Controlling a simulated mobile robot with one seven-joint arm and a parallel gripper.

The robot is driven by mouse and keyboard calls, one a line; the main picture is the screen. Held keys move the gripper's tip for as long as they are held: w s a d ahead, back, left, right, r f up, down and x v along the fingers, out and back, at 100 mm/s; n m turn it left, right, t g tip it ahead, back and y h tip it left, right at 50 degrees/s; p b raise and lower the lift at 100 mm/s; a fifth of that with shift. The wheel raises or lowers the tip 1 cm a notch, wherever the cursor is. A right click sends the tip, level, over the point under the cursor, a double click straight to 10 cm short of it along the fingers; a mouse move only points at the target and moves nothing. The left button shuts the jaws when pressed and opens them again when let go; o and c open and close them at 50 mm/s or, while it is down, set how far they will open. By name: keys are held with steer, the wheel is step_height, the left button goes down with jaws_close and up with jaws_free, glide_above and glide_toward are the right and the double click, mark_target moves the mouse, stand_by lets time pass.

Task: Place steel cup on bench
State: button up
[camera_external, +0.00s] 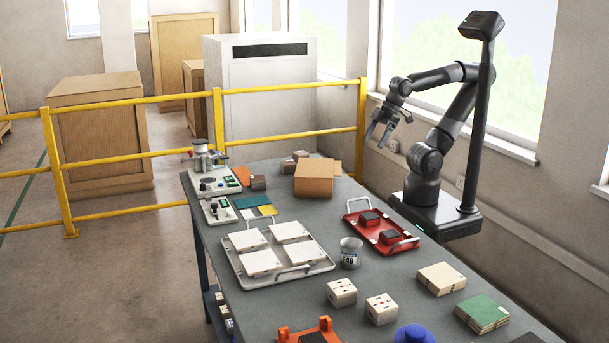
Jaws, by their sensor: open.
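A steel cup (351,253) with a printed label stands upright on the grey bench (262,297), between a white tray and a red tray. My gripper (377,137) is open and empty, held in the air above the far right part of the bench. It is well apart from the cup, above and behind it. Nothing hides the cup from this camera.
A white tray (237,266) with several pale tiles is left of the cup. A red tray (407,247) with dark blocks is to its right. Cardboard box (314,178) and test devices (213,180) stand farther back. Blocks (341,292) and tile stacks (441,279) sit in front.

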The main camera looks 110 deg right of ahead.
stand_by(0.3)
steer(key=w+f+n+g+h, duration=0.1)
steer(key=w+f+n+h, duration=0.2)
steer(key=w+f+n, duration=0.35)
steer(key=n+t+y, duration=0.3)
steer(key=n+t, duration=0.6)
steer(key=n, duration=2)
glide_toward(351, 254)
steer(key=d, duration=0.1)
steer(key=s+d+f, duration=0.1)
steer(key=s+d, duration=0.1)
steer(key=d, duration=0.1)
steer(key=shift+f, duration=0.4)
steer(key=shift+a+f+n, duration=0.15)
steer(key=shift+a+n, duration=0.1)
steer(key=shift+a, duration=0.1)
steer(key=x, duration=0.5)
steer(key=shift+a+x, duration=0.2)
steer(key=shift+x, duration=1.2)
steer(key=shift+a+x, duration=0.15)
steer(key=shift+x, duration=1.25)
